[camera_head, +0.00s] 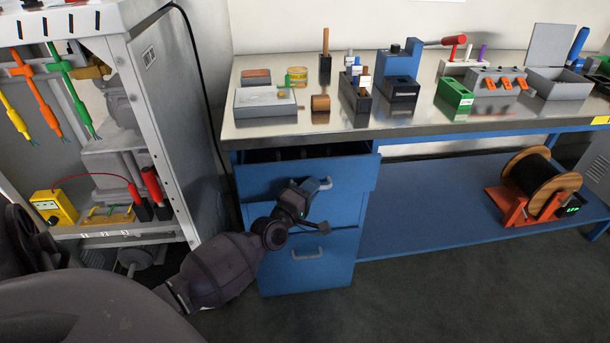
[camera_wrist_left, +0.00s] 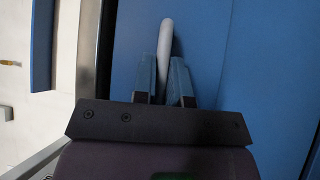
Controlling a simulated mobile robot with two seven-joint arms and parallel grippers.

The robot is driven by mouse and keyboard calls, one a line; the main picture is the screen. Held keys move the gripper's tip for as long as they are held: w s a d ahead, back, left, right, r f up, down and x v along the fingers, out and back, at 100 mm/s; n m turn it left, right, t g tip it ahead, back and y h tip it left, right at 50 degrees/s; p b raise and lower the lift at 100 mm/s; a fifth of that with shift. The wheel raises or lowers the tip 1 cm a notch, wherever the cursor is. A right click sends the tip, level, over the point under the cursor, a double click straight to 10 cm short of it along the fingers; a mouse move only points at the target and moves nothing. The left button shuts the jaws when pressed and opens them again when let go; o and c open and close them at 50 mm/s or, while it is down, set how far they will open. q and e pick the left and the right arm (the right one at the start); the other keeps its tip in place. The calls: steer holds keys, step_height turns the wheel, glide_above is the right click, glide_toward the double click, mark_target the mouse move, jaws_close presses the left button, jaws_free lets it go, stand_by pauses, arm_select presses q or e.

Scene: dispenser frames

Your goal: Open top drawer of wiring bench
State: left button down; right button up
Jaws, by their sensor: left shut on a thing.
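The blue wiring bench has a drawer unit under its left end. The top drawer (camera_head: 265,181) stands partly pulled out, with a dark gap showing its inside above the front. My left gripper (camera_head: 318,184) is at the top drawer's front, shut on its handle (camera_head: 327,184). In the left wrist view the pale handle (camera_wrist_left: 165,40) lies between the two blue-grey fingers of my left gripper (camera_wrist_left: 166,75). My left wrist hides part of the drawer front and the drawer below. My right gripper is in neither view.
A lower drawer handle (camera_head: 308,254) shows beneath my wrist. The metal benchtop (camera_head: 330,128) carries boxes, blocks and tools. A grey cabinet (camera_head: 170,120) with hanging coloured tools stands left. A cable spool (camera_head: 541,185) sits on the blue lower shelf (camera_head: 440,215). Floor in front is clear.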

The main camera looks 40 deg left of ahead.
arm_select(q)
steer(key=s+d+p, duration=0.5)
steer(key=s+d, duration=1)
steer(key=d, duration=0.3)
steer(key=shift+s, duration=0.25)
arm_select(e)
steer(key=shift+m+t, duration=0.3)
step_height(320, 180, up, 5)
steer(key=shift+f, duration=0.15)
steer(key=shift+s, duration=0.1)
arm_select(q)
steer(key=c, duration=1.4)
jaws_free()
steer(key=shift+c, duration=0.2)
steer(key=s+f, duration=0.1)
steer(key=s, duration=0.9)
steer(key=shift+s+d+f+p, duration=0.2)
steer(key=shift+s+d+p, duration=0.1)
steer(key=shift+s+d, duration=0.1)
